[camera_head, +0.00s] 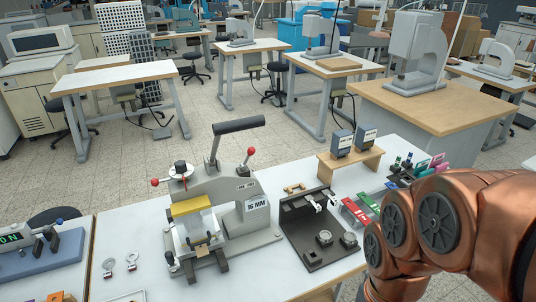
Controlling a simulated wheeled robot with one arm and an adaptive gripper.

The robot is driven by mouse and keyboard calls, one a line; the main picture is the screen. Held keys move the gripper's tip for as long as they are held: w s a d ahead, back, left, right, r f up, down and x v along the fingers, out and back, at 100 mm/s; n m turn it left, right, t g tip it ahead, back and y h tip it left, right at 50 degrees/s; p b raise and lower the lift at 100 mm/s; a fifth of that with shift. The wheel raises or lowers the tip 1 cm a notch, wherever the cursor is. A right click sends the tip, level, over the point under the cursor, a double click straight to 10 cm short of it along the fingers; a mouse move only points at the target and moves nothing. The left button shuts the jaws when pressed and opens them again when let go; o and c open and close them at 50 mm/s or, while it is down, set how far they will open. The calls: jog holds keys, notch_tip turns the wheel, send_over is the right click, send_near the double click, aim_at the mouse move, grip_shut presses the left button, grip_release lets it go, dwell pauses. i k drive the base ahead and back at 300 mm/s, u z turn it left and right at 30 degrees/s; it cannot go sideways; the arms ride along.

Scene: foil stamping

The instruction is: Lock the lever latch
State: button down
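A grey foil stamping press (232,187) stands on the white bench, with a "16 MM" label on its side. A long lever with a black grip (239,125) rises from its top and points to the right. A shorter lever with a red ball end (251,151) stands tilted up beside it. Another red ball (155,182) sticks out at the left, by a round dial with a black knob (180,167). I cannot tell which lever is the latch. My copper arm fills the right side; its gripper is out of view.
A black fixture tray (293,226) with round parts sits right of the press. A wooden stand (338,165) holds two dark boxes behind it. Small coloured items (357,212) lie near my arm. Two small ring-ended metal pieces lie front left. Bare bench shows in front of the press.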

aim_at(250, 151)
jog(key=k, duration=0.7)
jog(key=u, duration=0.85)
jog(key=i, duration=1)
